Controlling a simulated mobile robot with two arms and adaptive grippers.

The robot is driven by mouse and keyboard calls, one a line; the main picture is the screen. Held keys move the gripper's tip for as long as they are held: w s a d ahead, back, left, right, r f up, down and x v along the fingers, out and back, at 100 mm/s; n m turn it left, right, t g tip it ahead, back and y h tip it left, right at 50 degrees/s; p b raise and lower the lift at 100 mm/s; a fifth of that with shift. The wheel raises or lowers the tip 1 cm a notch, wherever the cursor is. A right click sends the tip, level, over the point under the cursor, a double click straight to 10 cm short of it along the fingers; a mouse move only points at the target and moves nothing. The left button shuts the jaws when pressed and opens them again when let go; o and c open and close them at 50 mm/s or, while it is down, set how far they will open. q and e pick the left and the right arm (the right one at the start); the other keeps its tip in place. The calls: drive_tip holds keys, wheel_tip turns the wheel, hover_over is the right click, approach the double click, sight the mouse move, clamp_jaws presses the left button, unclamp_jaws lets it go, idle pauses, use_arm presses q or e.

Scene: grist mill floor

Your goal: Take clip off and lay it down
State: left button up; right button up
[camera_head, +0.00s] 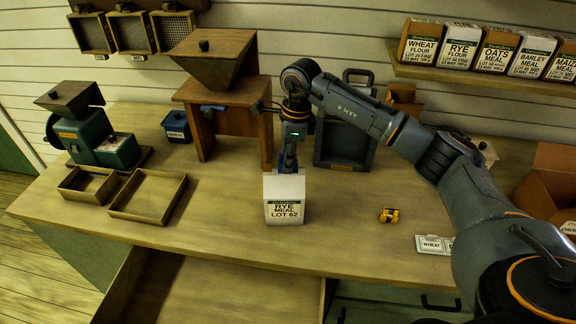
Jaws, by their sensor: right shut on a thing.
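A white paper bag (284,205) labelled "Rye Meal Lot 62" stands upright on the bench near its front edge. My right gripper (289,172) reaches down to the top of the bag and is shut on a small blue thing there, which looks like the clip (291,185). The fingertips and the clip are small and partly hidden by the bag, so I cannot tell whether the clip still grips the bag top. My left gripper is out of view.
A yellow and dark object (389,215) and white label cards (433,244) lie to the right. Wooden trays (148,197) lie left. The bench (335,235) between bag and yellow object is clear.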

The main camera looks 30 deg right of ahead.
use_arm(q)
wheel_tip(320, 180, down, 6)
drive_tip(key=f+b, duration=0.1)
drive_tip(key=b, duration=0.5)
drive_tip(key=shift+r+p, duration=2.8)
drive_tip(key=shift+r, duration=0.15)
use_arm(e)
drive_tip(key=s+a+r, duration=0.2)
drive_tip(key=a+r, duration=0.4)
drive_tip(key=r, duration=0.3)
drive_tip(key=s+a+r, duration=0.3)
drive_tip(key=a+r, duration=0.4)
drive_tip(key=r, duration=0.2)
drive_tip(key=shift+s+r, duration=0.15)
drive_tip(key=shift+r, duration=0.1)
